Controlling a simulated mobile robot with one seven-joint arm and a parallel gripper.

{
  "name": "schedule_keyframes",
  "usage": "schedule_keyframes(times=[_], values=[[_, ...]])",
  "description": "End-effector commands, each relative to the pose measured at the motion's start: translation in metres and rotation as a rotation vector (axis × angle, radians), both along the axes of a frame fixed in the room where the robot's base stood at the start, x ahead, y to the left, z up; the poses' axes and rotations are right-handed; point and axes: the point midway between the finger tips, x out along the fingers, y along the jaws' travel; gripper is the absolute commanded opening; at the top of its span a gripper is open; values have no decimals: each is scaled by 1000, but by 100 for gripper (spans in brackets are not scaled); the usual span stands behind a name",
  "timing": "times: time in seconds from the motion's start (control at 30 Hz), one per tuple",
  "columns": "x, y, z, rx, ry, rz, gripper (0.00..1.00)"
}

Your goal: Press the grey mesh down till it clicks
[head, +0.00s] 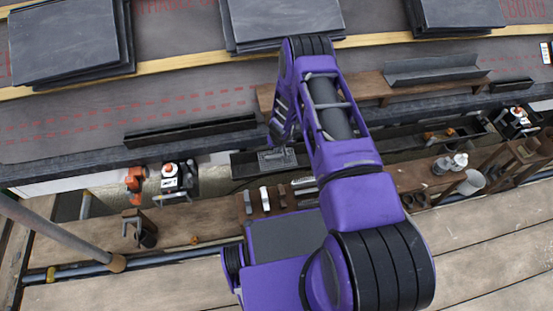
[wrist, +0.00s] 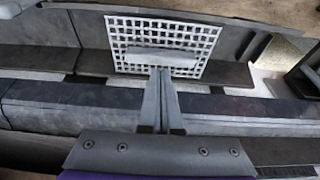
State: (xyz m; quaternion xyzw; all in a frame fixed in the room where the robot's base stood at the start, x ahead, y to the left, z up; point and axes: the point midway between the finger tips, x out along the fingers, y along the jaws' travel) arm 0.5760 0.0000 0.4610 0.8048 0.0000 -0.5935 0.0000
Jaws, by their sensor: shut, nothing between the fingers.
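The grey mesh (wrist: 186,35) is a pale square grid with a solid bar across its lower middle. In the wrist view it lies across a dark gutter (wrist: 95,62); I cannot tell whether it is seated. In the head view the mesh (head: 268,161) shows small, partly hidden by my arm. My gripper (wrist: 160,72) is shut and empty, with its fingertips at the mesh's bar. I cannot tell whether they touch it. In the head view my gripper (head: 277,143) is mostly hidden, just above the mesh.
Stacks of dark slates (head: 70,40) lie on the roof behind. A plank with small tools (head: 265,198) runs in front of the gutter. A grey angled trough piece (head: 435,69) rests on a wooden shelf at the right. Cups (head: 470,182) stand further right.

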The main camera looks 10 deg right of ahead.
Motion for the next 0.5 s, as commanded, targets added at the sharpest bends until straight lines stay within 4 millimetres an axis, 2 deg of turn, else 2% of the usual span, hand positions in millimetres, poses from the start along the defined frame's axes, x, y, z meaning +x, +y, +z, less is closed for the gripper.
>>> schedule_keyframes(times=[0.5], values=[[0, 0, -7, 0, 1, 0, 0]])
